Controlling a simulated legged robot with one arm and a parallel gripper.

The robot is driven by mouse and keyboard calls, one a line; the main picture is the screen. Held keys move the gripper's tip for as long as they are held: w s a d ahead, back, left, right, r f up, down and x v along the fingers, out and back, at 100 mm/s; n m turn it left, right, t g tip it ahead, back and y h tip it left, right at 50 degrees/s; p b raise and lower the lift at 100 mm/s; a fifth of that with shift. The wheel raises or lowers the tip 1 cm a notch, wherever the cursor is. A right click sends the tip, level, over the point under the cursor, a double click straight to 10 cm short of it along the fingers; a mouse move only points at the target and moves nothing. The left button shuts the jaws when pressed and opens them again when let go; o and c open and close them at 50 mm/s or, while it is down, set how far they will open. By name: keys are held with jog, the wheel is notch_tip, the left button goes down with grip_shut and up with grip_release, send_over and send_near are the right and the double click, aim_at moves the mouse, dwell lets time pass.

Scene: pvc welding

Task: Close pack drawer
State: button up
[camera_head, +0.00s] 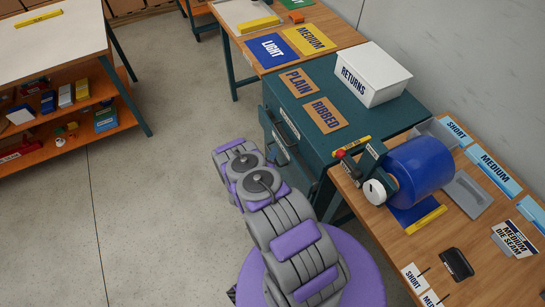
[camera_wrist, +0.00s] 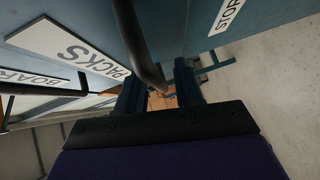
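The teal cabinet (camera_head: 330,150) stands right of my arm in the head view. A drawer front with a bar handle (camera_head: 281,146) faces left there and seems to stick out a little; my arm covers its lower part. In the wrist view, the pack drawer (camera_wrist: 60,15) carries a white "PACKS" label (camera_wrist: 75,48). A dark bar handle (camera_wrist: 138,45) runs down toward my gripper (camera_wrist: 160,92). Its two fingers are apart, with the handle's end at the gap between them. Contact is unclear. The head view does not show the fingers.
Another label reading "BOARD" (camera_wrist: 38,78) shows at the left, and a "STOR" label (camera_wrist: 228,12) at upper right. A wooden bench (camera_head: 375,225) with a blue cylinder (camera_head: 420,165) stands right of my arm. The floor (camera_head: 170,200) to the left is clear.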

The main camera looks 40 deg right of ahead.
aim_at(281, 152)
jog(key=shift+c, duration=0.5)
grip_shut()
jog(key=shift+s+d, duration=0.3)
jog(key=shift+d, duration=0.65)
jog(key=shift+s+d, duration=0.25)
jog(key=shift+d, duration=0.7)
jog(key=shift+c, duration=0.8)
grip_release()
jog(key=shift+o, duration=1.3)
jog(key=shift+d, duration=0.15)
